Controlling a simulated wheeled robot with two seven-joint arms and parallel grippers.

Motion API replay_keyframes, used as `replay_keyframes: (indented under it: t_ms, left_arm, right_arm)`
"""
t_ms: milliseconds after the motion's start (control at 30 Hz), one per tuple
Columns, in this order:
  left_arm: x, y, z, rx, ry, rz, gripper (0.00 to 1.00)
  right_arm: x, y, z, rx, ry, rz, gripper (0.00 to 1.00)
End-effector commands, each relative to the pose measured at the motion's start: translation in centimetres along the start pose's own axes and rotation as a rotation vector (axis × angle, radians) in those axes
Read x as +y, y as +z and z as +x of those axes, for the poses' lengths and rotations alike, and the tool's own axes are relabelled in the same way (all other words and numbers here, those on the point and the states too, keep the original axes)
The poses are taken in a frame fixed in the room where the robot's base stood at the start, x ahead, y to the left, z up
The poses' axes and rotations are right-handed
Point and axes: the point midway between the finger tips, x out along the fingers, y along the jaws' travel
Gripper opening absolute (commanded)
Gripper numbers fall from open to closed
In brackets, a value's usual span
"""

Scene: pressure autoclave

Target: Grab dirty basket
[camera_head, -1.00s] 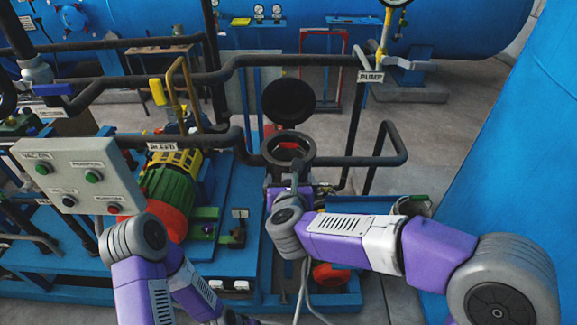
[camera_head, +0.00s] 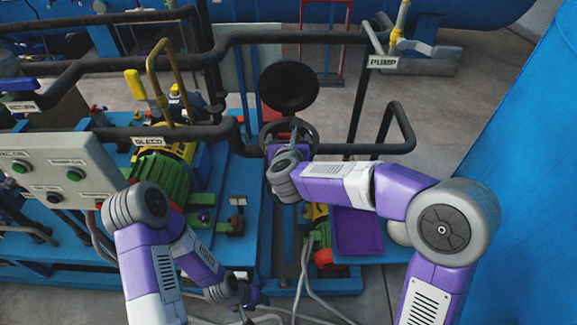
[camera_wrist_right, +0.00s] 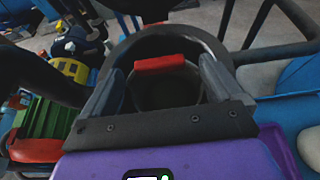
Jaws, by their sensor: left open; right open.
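The dirty basket shows in the right wrist view as a dark hollow inside a round black housing rim (camera_wrist_right: 160,35), with a red bar handle (camera_wrist_right: 159,63) across its top. My right gripper (camera_wrist_right: 161,68) is open, with one finger on each side of the red handle and gaps between. In the head view my right gripper (camera_head: 294,137) points into the housing ring, and its wrist hides most of the opening. The round black lid (camera_head: 290,87) stands open behind the ring. My left gripper (camera_head: 243,302) is open and empty, low in front of the blue skid.
Black pipes (camera_head: 270,38) run behind and beside the housing. A control box (camera_head: 55,175) with buttons is at left, near a green and yellow motor (camera_head: 172,178). A purple tray-like piece (camera_head: 358,232) lies below my right forearm. A large blue tank wall (camera_head: 520,190) fills the right side.

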Motion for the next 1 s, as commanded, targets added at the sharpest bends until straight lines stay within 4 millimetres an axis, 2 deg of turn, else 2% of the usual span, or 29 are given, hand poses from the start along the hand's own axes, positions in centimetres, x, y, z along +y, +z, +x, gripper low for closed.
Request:
replay_keyframes:
  t_ms: [233, 833, 1000]
  left_arm:
    - [0.01, -0.01, 0.00, 0.000, 0.000, 0.000, 0.43]
    - [0.01, -0.01, 0.00, 0.000, 0.000, 0.000, 0.43]
    - [0.01, 0.00, 0.00, 0.000, 0.000, 0.000, 0.43]
  right_arm:
    - [0.00, 0.00, 0.16, 0.000, 0.000, -0.001, 0.92]
    - [0.00, 0.01, 0.12, 0.000, 0.001, -0.001, 0.00]
    - [0.02, 0.19, 0.08, -0.005, 0.001, 0.000, 0.00]
